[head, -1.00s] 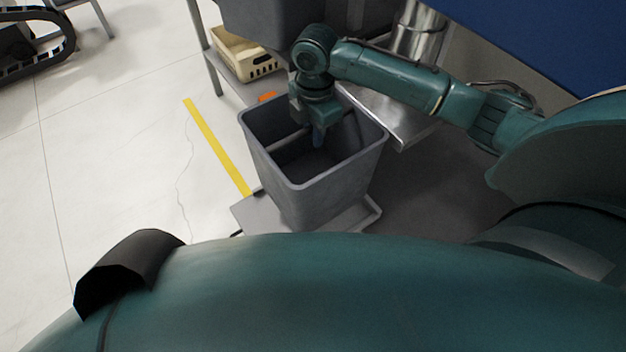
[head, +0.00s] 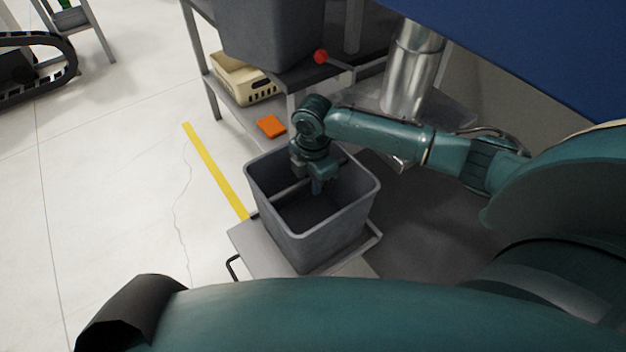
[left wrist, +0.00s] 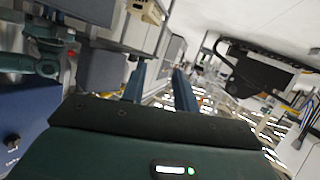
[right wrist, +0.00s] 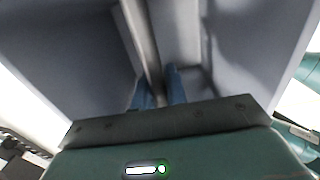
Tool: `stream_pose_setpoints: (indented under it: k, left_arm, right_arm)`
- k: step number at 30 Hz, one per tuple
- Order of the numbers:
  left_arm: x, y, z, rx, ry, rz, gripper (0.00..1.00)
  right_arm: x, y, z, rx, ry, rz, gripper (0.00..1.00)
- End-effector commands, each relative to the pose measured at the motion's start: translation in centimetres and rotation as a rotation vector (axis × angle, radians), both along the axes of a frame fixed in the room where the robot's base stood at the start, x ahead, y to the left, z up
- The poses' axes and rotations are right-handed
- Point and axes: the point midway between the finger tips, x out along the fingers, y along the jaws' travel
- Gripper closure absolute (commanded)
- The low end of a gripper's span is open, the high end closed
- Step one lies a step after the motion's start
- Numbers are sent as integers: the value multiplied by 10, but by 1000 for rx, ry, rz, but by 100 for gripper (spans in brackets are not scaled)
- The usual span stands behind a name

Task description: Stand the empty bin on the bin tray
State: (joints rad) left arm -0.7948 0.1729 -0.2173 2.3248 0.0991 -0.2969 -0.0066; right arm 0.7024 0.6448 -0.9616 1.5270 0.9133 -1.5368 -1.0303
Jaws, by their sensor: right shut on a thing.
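The empty grey bin (head: 325,237) is upright over the light grey bin tray (head: 255,248) in the head view. It hides most of the tray, and I cannot tell whether its base touches it. My right gripper (head: 318,186) reaches into the bin's mouth and is shut on the bar (head: 290,188) that crosses it. In the right wrist view, the gripper fingers (right wrist: 160,92) meet at the bar (right wrist: 143,40), with the bin's inner walls around them. My left gripper (left wrist: 160,85) is open and empty in the left wrist view, away from the bin.
A workbench (head: 350,75) stands behind, bearing a large dark grey bin (head: 270,30) and a red knob (head: 320,57). A cream crate (head: 240,80) and an orange block (head: 270,126) are below.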

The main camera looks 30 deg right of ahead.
Motion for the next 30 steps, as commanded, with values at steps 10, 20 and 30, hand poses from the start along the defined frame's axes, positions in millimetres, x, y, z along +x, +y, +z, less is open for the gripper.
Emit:
stream_pose_setpoints:
  k: [10,20,30]
  left_arm:
    - [0,0,-2,1,6,-3,70]
    - [3,-1,2,0,-2,-3,70]
    - [3,-6,-3,-4,49,-16,70]
  right_arm:
    - [0,0,-2,0,1,0,64]
    - [0,0,9,0,0,0,64]
    - [1,0,79,0,-3,0,64]
